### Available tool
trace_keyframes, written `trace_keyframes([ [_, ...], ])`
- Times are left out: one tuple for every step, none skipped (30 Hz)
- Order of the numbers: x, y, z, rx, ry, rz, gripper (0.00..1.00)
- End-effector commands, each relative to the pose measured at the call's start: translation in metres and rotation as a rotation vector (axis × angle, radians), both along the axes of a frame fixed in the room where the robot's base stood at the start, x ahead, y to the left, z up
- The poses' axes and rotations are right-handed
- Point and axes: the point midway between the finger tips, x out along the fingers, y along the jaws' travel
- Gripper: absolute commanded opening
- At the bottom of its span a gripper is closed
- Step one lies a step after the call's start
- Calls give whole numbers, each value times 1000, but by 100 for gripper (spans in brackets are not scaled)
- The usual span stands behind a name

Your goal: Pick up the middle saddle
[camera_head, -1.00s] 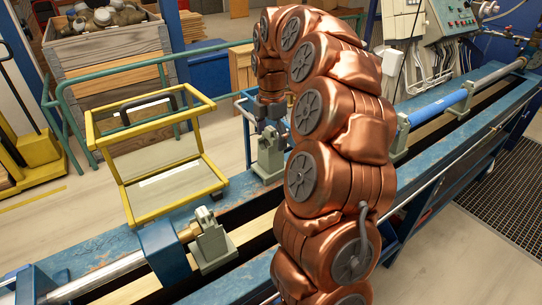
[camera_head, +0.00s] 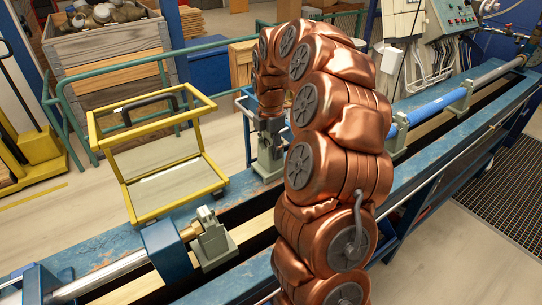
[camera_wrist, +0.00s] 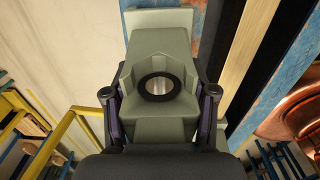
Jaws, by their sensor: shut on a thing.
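The middle saddle (camera_head: 267,166) is a grey-green block standing on the test bench, partly covered by my gripper in the head view. In the wrist view the saddle (camera_wrist: 160,42) fills the centre, with a V-shaped notch and a dark round ring in it. My gripper (camera_head: 271,130) is at the saddle's upper part. In the wrist view the two fingers of my gripper (camera_wrist: 160,104) press against the saddle's left and right sides, shut on it. I cannot see clear space under the saddle.
Another saddle (camera_head: 213,243) stands at the front left, beside a brass fitting. A further saddle (camera_head: 459,102) carries the blue pipe (camera_head: 432,108) at the right. A yellow frame (camera_head: 158,152) rises close to the left. My copper arm hides part of the bench.

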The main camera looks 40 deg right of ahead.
Motion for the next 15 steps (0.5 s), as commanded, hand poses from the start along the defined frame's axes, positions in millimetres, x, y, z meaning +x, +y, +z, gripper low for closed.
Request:
trace_keyframes([
  [0,0,0,0,0,0,43],
  [0,0,0,0,0,0,40],
  [0,0,0,0,0,0,36],
  [0,0,0,0,0,0,33],
  [0,0,0,0,0,0,29],
  [0,0,0,0,0,0,25],
  [0,0,0,0,0,0,22],
  [0,0,0,0,0,0,19],
  [0,0,0,0,0,0,15],
  [0,0,0,0,0,0,12],
  [0,0,0,0,1,0,9],
  [0,0,0,0,1,0,4],
  [0,0,0,0,1,0,1],
  [0,0,0,0,1,0,0],
  [0,0,0,0,1,0,0],
])
